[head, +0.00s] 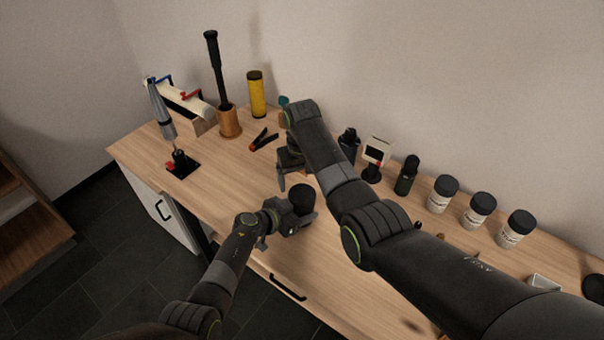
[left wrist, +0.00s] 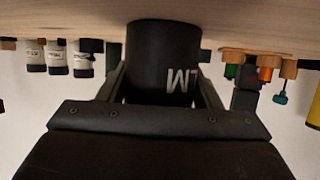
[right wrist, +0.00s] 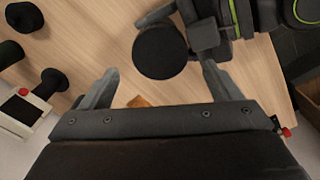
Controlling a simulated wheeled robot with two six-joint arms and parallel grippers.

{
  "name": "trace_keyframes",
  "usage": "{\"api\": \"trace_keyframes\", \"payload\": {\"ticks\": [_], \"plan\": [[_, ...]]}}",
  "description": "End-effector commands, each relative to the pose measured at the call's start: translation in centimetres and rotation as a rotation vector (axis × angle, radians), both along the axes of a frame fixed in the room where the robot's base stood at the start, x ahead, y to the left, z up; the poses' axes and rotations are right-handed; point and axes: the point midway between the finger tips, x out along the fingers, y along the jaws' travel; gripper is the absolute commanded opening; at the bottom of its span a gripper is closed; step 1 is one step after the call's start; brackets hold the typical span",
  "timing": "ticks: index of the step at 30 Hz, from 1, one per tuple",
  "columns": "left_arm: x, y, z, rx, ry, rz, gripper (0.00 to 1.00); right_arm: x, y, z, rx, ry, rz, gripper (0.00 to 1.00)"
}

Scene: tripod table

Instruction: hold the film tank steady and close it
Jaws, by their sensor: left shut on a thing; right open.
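The film tank (head: 301,196) is a black cylinder standing upright on the wooden table near its front edge. My left gripper (head: 287,219) is shut around its side; pale letters show on the tank in the left wrist view (left wrist: 160,50). My right gripper (head: 293,178) is open and empty, just behind and above the tank. In the right wrist view the tank's round, plain black top (right wrist: 160,52) lies between and beyond the open fingers. I cannot tell whether that top is a separate lid. The right arm hides part of the table.
Three white jars with black lids (head: 477,211) stand at the back right, near a dark green bottle (head: 406,175). A small white-framed device (head: 376,154) is behind the right arm. An orange-tipped clamp (head: 263,140), yellow cylinder (head: 257,95) and wooden cup (head: 229,122) are at the back left.

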Motion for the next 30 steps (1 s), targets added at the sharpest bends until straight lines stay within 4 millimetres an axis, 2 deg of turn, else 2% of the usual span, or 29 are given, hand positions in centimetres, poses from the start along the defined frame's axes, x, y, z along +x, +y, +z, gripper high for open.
{"api": "trace_keyframes", "payload": {"ticks": [30], "plan": [[-0.01, 0.0, -0.01, 0.0, 0.0, 0.0, 0.0, 0.0, -0.01, 1.07, 0.002, 0.001, 1.679, 0.85]]}}
